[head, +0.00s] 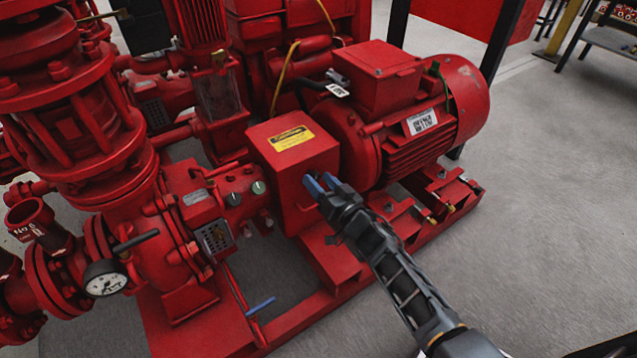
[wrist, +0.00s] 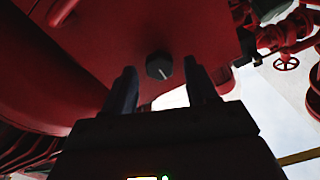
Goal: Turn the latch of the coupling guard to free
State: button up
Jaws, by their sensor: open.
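The coupling guard (head: 297,165) is a red box with a yellow label on top, between the pump and the motor. In the wrist view its red face (wrist: 125,35) fills the upper middle. A dark round knob with a white pointer line, the latch (wrist: 159,66), sits on that face near its edge. The pointer slants down and to the right. My gripper (head: 322,183) is at the right front side of the guard, with blue fingertips. In the wrist view my gripper (wrist: 160,88) is open, its fingers on either side of the latch and apart from it. In the head view the latch is hidden.
The red motor (head: 425,110) stands right of the guard. The pump (head: 75,100) with a pressure gauge (head: 105,278) is at the left. A blue-handled lever (head: 261,306) lies low by the base frame (head: 330,262). The grey floor at the right front is clear.

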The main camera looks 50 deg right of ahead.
jog(key=shift+w+d, duration=0.2)
jog(key=shift+w, duration=0.35)
jog(key=c, duration=1.1)
